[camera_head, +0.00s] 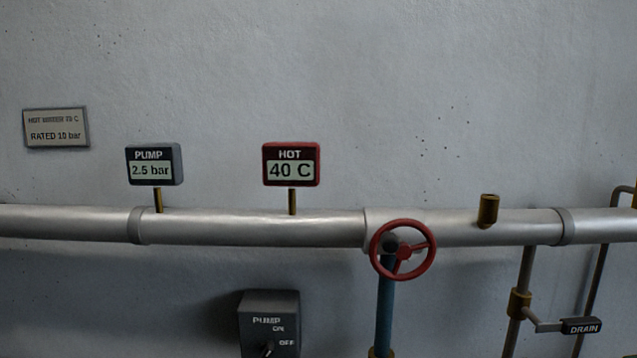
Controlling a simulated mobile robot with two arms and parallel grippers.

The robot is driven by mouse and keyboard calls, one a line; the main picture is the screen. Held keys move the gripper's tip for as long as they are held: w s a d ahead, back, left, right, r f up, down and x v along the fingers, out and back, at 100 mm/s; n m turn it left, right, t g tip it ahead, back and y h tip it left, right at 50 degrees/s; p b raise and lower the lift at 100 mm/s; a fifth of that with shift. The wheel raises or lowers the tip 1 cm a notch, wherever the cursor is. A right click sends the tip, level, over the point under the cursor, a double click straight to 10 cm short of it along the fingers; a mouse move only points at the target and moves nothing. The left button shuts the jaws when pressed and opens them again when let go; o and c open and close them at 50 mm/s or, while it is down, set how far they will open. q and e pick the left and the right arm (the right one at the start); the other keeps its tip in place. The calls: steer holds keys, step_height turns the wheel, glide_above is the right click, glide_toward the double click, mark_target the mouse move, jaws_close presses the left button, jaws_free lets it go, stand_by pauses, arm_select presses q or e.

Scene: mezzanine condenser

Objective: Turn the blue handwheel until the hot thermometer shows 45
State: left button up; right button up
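The hot thermometer (291,164) is a red-framed display on a brass stem above the pipe, and it reads 40 C. A handwheel (403,253) sits in front of the pipe right of centre; its rim and spokes are red, not blue. A blue vertical pipe (385,305) runs down beneath the wheel. No blue handwheel shows in this view. Neither of my grippers is in view, and nothing touches the red wheel.
A silver pipe (250,228) crosses the whole view. The pump gauge (154,164) reads 2.5 bar. A grey pump switch box (269,312) is cut off below. A drain lever (581,326) sticks out at lower right. A rating plate (56,128) hangs at left.

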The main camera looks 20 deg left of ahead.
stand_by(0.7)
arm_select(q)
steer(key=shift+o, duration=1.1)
